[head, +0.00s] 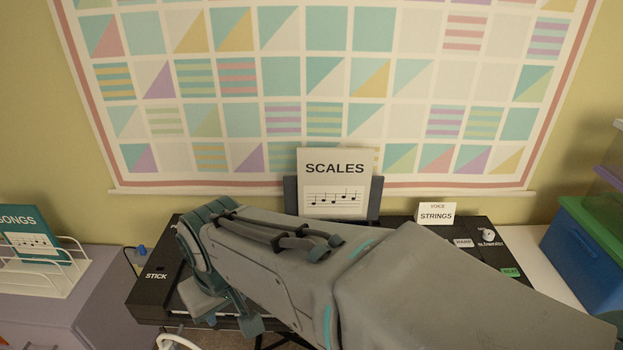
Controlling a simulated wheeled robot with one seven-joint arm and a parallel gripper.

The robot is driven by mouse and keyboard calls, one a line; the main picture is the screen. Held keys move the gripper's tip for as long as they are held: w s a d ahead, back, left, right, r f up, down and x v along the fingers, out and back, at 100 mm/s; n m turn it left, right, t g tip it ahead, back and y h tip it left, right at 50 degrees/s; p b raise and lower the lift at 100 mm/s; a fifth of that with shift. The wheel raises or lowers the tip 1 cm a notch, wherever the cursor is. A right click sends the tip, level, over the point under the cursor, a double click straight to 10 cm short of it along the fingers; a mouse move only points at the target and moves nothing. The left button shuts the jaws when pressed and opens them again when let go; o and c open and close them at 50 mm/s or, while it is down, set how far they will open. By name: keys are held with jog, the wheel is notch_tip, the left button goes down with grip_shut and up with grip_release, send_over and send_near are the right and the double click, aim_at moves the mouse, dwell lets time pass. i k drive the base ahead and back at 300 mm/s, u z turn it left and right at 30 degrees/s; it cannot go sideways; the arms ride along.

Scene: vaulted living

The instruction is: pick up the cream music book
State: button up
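The cream music book (335,170), marked SCALES with a line of notes, stands upright against a dark music rest (291,193) at the back of a black keyboard (150,300). Its lower edge is partly hidden by my arm. My arm crosses the front of the keyboard from the lower right. My gripper (222,305) hangs at the arm's left end, over the keyboard's left part, left of and nearer than the book and apart from it. Its fingers are mostly hidden, so I cannot tell their opening.
A teal SONGS book (30,232) stands in a white wire rack (62,282) on a lilac cabinet (95,305) at left. A STRINGS card (436,214) stands on the keyboard's right. Blue bins (580,250) are at far right. A patterned hanging (240,115) covers the wall behind.

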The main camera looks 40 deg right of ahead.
aim_at(334, 183)
jog(key=z, duration=1.4)
jog(key=k, duration=0.65)
jog(key=z, duration=0.75)
jog(key=i, duration=1)
jog(key=u, duration=0.25)
